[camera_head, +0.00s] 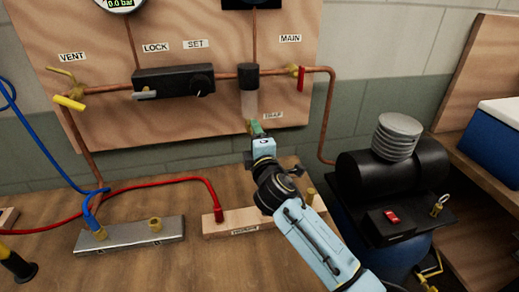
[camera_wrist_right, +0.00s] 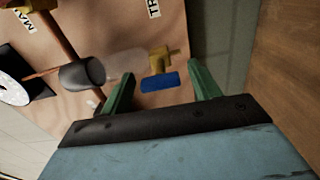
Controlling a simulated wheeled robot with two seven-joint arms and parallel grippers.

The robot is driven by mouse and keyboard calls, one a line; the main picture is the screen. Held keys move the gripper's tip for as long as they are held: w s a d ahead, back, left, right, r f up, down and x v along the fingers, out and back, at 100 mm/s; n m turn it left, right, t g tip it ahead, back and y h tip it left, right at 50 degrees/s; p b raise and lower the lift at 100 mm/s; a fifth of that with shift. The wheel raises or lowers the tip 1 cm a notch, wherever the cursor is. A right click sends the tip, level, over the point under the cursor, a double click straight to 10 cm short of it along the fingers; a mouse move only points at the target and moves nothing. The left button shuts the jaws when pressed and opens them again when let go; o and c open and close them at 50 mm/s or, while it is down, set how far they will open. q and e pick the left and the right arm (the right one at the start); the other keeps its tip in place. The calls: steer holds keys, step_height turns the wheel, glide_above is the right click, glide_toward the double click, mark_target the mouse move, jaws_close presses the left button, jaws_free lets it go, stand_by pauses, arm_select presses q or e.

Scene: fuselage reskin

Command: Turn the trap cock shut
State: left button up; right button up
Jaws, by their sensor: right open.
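The trap cock (camera_wrist_right: 159,58) is a small brass fitting with a blue handle (camera_wrist_right: 160,82), at the lower end of the clear trap bowl (camera_wrist_right: 122,66). In the right wrist view the handle lies roughly in line with the bowl's length. My right gripper (camera_wrist_right: 162,82) is open, its green fingers on either side of the handle, with gaps visible; I cannot tell whether they reach its depth. In the head view the right gripper (camera_head: 256,130) is just below the bowl (camera_head: 249,103) and hides most of the cock. My left gripper is not in view.
A copper pipe with a black regulator block (camera_head: 173,82) runs along the wooden panel. The yellow vent handle (camera_head: 69,103) and red main handle (camera_head: 301,79) flank it. Below are a metal manifold (camera_head: 130,235), red and blue hoses, and a black compressor (camera_head: 385,180) at right.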

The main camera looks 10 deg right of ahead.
steer(key=s, duration=1.3)
steer(key=shift+p, duration=0.3)
